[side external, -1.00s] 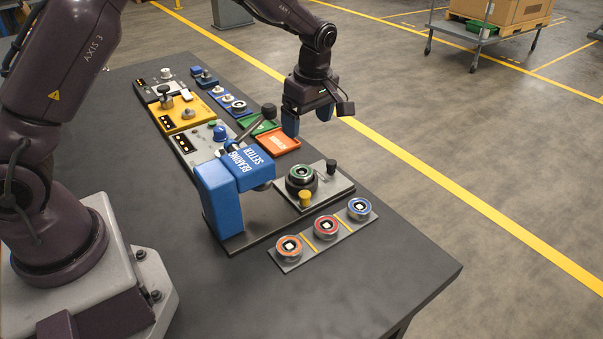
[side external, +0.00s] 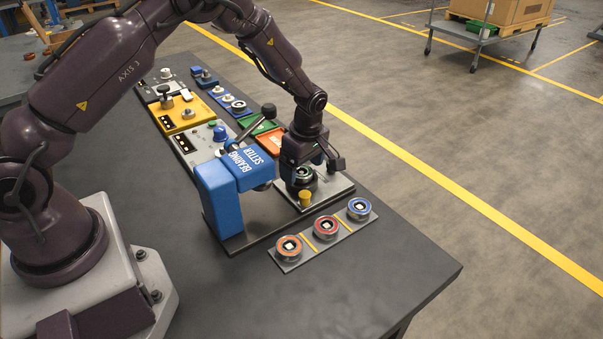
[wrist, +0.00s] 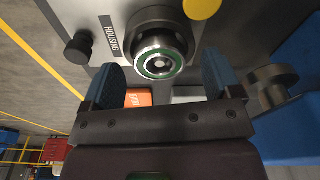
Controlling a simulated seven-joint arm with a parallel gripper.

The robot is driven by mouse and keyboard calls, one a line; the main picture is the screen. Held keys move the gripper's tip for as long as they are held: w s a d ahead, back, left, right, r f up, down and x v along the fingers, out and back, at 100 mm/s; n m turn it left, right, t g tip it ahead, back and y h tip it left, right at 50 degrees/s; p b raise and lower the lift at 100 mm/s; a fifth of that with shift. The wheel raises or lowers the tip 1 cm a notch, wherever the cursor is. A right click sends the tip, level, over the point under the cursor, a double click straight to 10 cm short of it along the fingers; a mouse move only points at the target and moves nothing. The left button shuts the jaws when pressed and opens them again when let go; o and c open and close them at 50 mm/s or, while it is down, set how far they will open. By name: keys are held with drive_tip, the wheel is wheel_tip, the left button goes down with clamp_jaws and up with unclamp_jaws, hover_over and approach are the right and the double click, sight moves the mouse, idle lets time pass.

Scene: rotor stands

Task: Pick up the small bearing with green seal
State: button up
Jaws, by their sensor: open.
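The small bearing with a green seal (wrist: 160,60) sits on top of a dark round post on the grey housing plate (wrist: 235,32). In the side external view the bearing (side external: 304,171) is partly hidden under my gripper. My gripper (wrist: 165,78) is open, with one blue finger to the left and one to the right of the bearing in the wrist view. The bearing lies a little beyond the fingertips and no contact shows. My gripper (side external: 305,170) is low over the plate in the side external view.
The blue bearing setter press (side external: 220,190) stands close beside the plate. A strip (side external: 318,236) with orange, red and blue-sealed bearings lies in front. The table's right front is bare.

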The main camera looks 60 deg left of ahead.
drive_tip(key=shift+f, duration=0.4)
drive_tip(key=shift+c, duration=0.5)
drive_tip(key=c, duration=1)
drive_tip(key=shift+r, duration=0.15)
drive_tip(key=shift+r, duration=6.4)
